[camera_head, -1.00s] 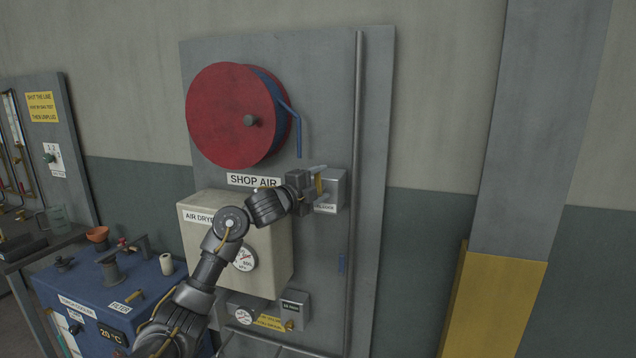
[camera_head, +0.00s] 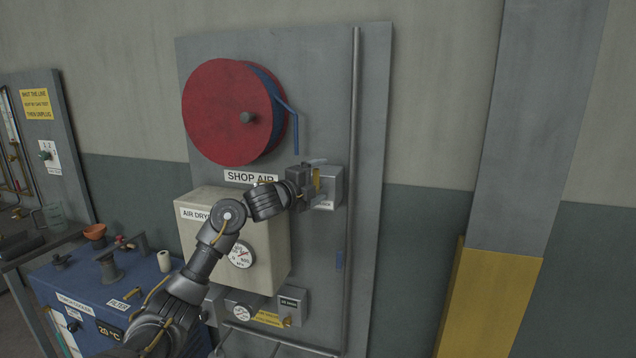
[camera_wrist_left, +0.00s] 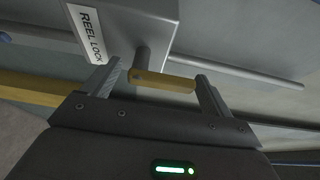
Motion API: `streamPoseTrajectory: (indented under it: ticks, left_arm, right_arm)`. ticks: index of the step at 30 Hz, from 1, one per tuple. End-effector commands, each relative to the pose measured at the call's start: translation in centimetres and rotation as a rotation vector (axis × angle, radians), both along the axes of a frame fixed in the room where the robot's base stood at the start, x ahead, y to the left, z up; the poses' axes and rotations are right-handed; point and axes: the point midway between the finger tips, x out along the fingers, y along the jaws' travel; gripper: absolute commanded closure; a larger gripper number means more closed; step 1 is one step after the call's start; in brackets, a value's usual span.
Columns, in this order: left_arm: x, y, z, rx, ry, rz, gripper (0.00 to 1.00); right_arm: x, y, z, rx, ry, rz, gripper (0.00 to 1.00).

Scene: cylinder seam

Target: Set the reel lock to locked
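The reel lock is a grey box (camera_head: 331,186) on the grey panel, right of the air dryer. In the left wrist view its "REEL LOCK" label (camera_wrist_left: 88,33) shows at the upper left. A short grey shaft (camera_wrist_left: 144,57) carries a yellow lever (camera_wrist_left: 165,82). My right gripper is not in view.
A red hose reel (camera_head: 228,112) is above. The cream air dryer (camera_head: 235,238) with a gauge stands behind my left arm. A vertical pipe (camera_head: 353,130) runs just right of the box. A blue cabinet (camera_head: 85,290) is at the lower left.

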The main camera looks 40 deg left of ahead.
Motion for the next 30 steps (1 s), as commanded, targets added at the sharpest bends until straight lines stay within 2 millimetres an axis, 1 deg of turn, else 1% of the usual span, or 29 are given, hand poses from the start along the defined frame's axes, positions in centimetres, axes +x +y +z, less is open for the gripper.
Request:
streamPoseTrajectory:
  ticks: [7,11,14,21,24,27,30]
  left_arm:
    - [-0.1,0.0,0.0,-0.001,-0.001,0.001,0.15]
    - [-0.9,0.2,-0.1,0.000,-0.002,0.001,0.15]
    - [-2.4,0.2,-0.3,0.004,-0.002,0.001,0.15]
    - [-7.2,0.5,-0.3,0.005,-0.001,0.003,0.15]
    - [-8.8,0.6,-0.3,0.004,0.000,0.002,0.15]
    - [-9.9,0.6,-0.1,0.003,-0.001,0.001,0.15]
    - [-10.5,0.6,-0.1,0.001,0.000,0.000,0.15]
  right_arm:
    - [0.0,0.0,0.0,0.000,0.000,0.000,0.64]
    - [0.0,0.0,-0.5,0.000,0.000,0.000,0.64]
    - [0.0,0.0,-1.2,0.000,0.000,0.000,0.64]
    - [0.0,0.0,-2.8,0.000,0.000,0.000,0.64]
    - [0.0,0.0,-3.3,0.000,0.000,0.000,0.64]
    - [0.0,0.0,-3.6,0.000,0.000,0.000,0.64]
    - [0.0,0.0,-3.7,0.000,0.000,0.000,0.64]
